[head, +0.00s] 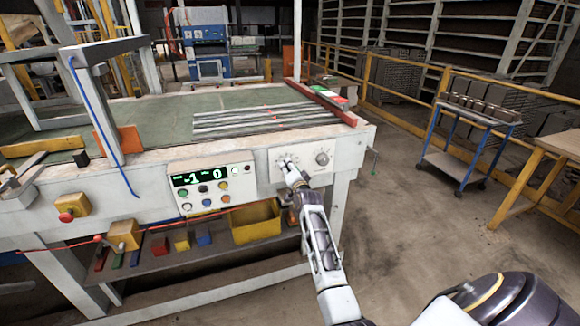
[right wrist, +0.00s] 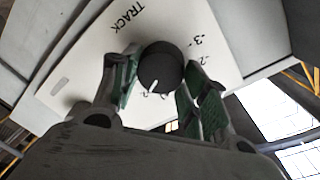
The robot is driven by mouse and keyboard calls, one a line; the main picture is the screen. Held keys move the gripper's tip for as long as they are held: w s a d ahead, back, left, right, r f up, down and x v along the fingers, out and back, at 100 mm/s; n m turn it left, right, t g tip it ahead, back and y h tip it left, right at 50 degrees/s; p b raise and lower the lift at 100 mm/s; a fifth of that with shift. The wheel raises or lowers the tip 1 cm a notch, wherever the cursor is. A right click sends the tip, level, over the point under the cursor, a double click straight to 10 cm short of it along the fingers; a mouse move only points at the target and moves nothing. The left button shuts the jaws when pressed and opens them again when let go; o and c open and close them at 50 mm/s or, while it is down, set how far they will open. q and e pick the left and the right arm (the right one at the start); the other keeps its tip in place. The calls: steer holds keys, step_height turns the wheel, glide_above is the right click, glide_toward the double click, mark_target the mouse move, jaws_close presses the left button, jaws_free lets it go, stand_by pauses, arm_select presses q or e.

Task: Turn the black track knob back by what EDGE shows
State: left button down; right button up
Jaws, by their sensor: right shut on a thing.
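The black track knob (right wrist: 160,67) is on a white panel (right wrist: 85,60) lettered TRACK. Its white pointer mark faces the lower edge of the wrist picture. The numbers -3 and -2 are printed to its right. My right gripper (right wrist: 158,88) has its green-padded fingers on either side of the knob and is shut on it. In the head view the right gripper (head: 287,164) reaches the panel and mostly hides the knob. The green display (head: 201,177) seems to read -1 and 0; its small labels are too small to read. My left gripper is not in view.
Several coloured buttons (head: 209,198) sit below the display. A yellow bin (head: 256,222) stands on the shelf below. A blue-framed cart (head: 468,145) stands at the right, with open floor between.

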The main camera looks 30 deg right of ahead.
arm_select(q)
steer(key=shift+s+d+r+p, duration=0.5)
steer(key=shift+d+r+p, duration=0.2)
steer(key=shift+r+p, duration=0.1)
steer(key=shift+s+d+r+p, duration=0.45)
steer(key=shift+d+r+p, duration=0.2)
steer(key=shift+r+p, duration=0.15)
arm_select(e)
steer(key=shift+d+m, duration=0.1)
steer(key=shift+m, duration=2.1)
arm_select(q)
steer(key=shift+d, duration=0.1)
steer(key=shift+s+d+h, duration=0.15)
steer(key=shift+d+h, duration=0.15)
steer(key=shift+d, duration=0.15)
arm_select(e)
steer(key=o, duration=1)
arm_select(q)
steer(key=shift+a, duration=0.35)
arm_select(e)
steer(key=v, duration=0.7)
steer(key=shift+s, duration=0.25)
